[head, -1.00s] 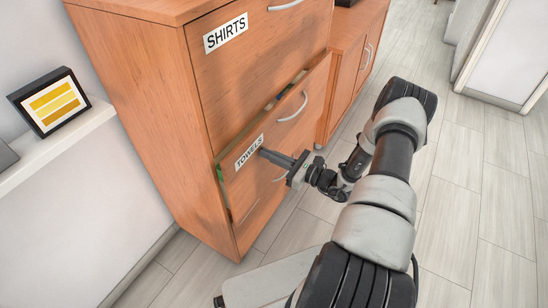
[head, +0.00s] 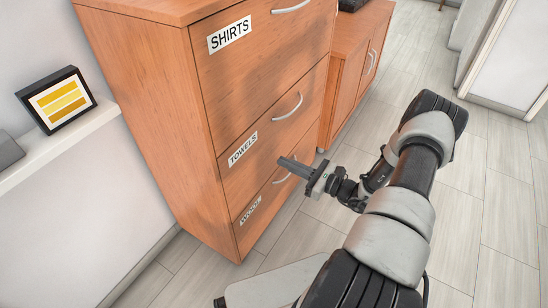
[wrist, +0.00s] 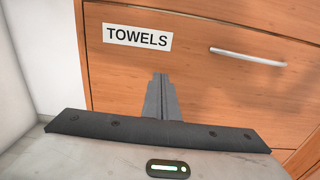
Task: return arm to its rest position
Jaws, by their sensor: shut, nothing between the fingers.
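My gripper (head: 287,162) is shut and empty in the head view, held in front of the wooden dresser (head: 150,110). Its fingers point at the front of the TOWELS drawer (head: 285,135) and appear apart from it. In the wrist view the shut fingers (wrist: 160,80) are seen below and right of the TOWELS label (wrist: 137,37), with the drawer's handle (wrist: 248,56) to their right. The TOWELS drawer looks flush with the dresser. My arm reaches forward, bent, from the lower right of the head view.
The SHIRTS drawer (head: 275,50) above and the bottom drawer (head: 252,212) below look shut. A low cabinet (head: 357,60) stands beyond the dresser. A picture frame (head: 57,100) rests on a white shelf (head: 60,145) at left. The tiled floor (head: 480,210) on the right is clear.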

